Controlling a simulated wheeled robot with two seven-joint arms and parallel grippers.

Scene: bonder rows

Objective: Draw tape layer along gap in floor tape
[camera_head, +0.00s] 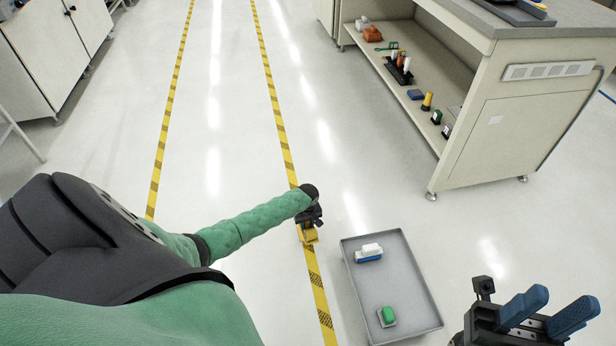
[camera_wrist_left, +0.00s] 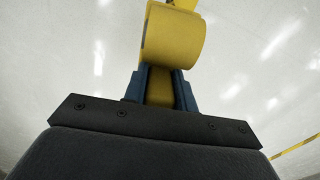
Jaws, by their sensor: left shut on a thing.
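The yellow tape layer (camera_head: 309,236) is held by my left gripper (camera_head: 308,222) over the right-hand floor tape line (camera_head: 277,115). In the left wrist view, the tape layer (camera_wrist_left: 172,38) shows a rounded yellow body, with its lower part between the blue fingers of the left gripper (camera_wrist_left: 161,82). The floor tape is yellow with dark stripes and shows above and below the gripper. No gap is clear; the gripper and tape layer cover part of the line. Whether the tape layer touches the floor I cannot tell. My right gripper (camera_head: 563,300) is open and empty at the lower right.
A grey tray (camera_head: 427,296) on the floor holds a white-and-blue item (camera_head: 369,252) and a green item (camera_head: 388,315). A workbench (camera_head: 530,110) with several things on its shelf stands at right. A second tape line (camera_head: 172,105) runs at left. Floor between the lines is clear.

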